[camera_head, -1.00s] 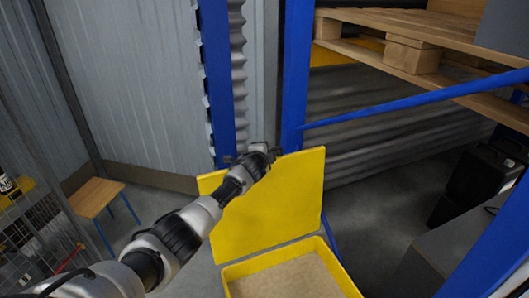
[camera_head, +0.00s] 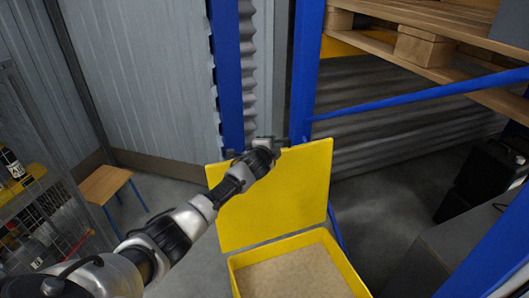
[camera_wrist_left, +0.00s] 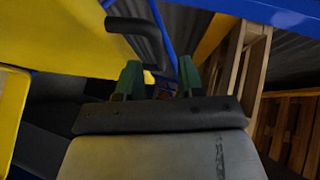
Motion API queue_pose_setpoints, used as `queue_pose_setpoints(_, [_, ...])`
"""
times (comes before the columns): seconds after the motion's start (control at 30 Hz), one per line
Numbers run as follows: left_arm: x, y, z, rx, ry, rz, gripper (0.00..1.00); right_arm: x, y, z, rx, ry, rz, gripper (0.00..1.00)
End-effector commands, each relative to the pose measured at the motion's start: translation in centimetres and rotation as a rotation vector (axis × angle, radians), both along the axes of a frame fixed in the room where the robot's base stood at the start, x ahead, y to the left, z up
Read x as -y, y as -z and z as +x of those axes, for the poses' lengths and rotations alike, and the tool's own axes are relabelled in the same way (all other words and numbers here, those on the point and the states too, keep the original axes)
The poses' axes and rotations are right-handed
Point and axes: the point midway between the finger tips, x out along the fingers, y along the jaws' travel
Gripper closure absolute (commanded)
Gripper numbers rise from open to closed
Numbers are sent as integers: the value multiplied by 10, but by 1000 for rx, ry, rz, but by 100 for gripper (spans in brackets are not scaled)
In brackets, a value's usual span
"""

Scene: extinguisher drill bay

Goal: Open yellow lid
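The yellow lid (camera_head: 275,200) stands raised, roughly upright, at the back of the yellow box (camera_head: 352,272). The box is open and holds a light brown, sand-like fill (camera_head: 295,276). My left gripper (camera_head: 272,146) is at the lid's top edge in the head view; I cannot tell there whether it touches. In the left wrist view its two green fingers (camera_wrist_left: 160,78) are apart with nothing clearly between them. A dark bent handle (camera_wrist_left: 142,36) shows just beyond the fingers. A yellow panel (camera_wrist_left: 72,42) fills the upper left there. My right gripper is not in view.
Blue rack posts (camera_head: 306,75) and a slanting blue brace (camera_head: 420,102) stand behind and right of the lid. Wooden pallets (camera_head: 430,45) are at upper right. A small wooden stool (camera_head: 104,184) and a wire cage (camera_head: 45,220) are at left.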

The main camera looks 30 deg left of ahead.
Motion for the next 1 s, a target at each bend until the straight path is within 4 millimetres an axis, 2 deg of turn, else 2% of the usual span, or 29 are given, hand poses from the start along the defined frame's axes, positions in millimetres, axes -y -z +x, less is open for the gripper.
queue_pose_setpoints(0.3, [10, -10, -42, -1, 3, 1, 62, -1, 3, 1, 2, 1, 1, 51])
queue_pose_setpoints(0.5, [13, -15, -61, -1, 1, 0, 62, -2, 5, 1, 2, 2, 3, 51])
queue_pose_setpoints(1.0, [15, -18, -67, -2, 0, -1, 62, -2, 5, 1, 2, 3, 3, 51])
